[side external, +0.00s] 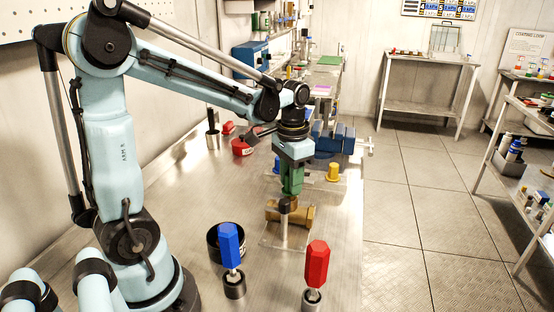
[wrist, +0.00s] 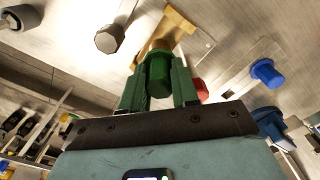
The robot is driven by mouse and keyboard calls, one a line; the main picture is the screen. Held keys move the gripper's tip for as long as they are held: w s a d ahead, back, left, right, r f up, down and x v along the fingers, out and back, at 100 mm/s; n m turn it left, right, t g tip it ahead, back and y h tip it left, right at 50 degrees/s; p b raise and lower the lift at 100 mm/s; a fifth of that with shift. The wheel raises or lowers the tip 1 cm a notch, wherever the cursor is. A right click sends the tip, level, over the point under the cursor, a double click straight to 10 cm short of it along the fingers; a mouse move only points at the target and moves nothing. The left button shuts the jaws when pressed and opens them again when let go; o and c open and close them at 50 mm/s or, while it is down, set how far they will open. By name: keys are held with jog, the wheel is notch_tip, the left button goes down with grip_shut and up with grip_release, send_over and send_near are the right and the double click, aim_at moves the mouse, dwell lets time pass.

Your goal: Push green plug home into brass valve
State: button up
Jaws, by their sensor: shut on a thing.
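My gripper (side external: 290,188) points straight down over the brass valve (side external: 298,214) on the metal bench. In the wrist view, its green fingers (wrist: 159,92) are shut on the green plug (wrist: 158,72), one finger on each side. The plug's far end lines up with the brass valve (wrist: 178,25) and appears to meet its collar. How deep it sits inside cannot be told. In the side view the plug blends with the green fingers. A grey post stands in front of the valve and hides part of it.
A blue-handled tool (side external: 229,245) and a red-handled tool (side external: 317,263) stand in holders nearer the camera. A yellow knob (side external: 333,172) and a blue vise (side external: 338,138) are beyond the valve. The bench's right edge is close.

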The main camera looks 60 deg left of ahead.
jog(key=shift+f, duration=0.95)
jog(key=o, duration=1)
jog(key=shift+c, duration=0.2)
jog(key=shift+r, duration=0.1)
notch_tip(320, 180, up, 12)
jog(key=shift+f, duration=0.1)
jog(key=shift+d, duration=0.1)
jog(key=shift+s+d+f, duration=0.15)
jog(key=shift+s+d, duration=0.05)
jog(key=shift+d, duration=0.1)
jog(key=s+d+f+t, duration=0.4)
jog(key=d+f+t, duration=0.2)
jog(key=d+t, duration=0.1)
jog(key=shift+s+d+f, duration=0.25)
jog(key=shift+d, duration=0.1)
